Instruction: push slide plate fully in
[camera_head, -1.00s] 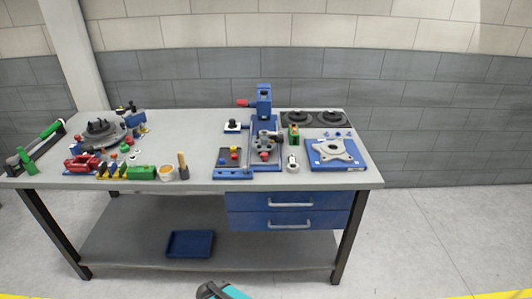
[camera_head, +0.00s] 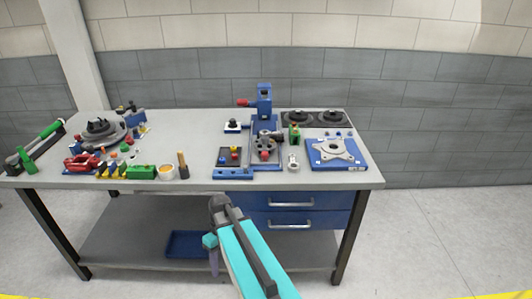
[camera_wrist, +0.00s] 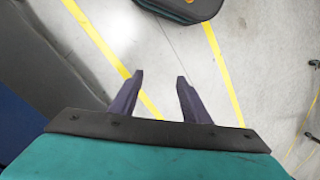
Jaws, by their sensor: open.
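A blue fixture (camera_head: 266,124) with an upright block and a red handle stands at the middle back of the workbench. A small plate with a black knob (camera_head: 232,126) sits at its left. A dark tray-like plate (camera_head: 229,157) with red and yellow pieces lies in front of it. I cannot tell which part is the slide plate. My gripper (camera_wrist: 160,78) is open and empty in the wrist view, its two dark fingers apart over bare floor. In the head view, a dark finger (camera_head: 214,262) hangs in front of the bench, below the tabletop, away from the fixture.
The workbench (camera_head: 200,135) has drawers (camera_head: 290,202) under its front right edge. A blue plate with a grey star-shaped part (camera_head: 335,150) lies at right. Several small parts and tools crowd the left. A blue bin (camera_head: 186,244) sits on the lower shelf.

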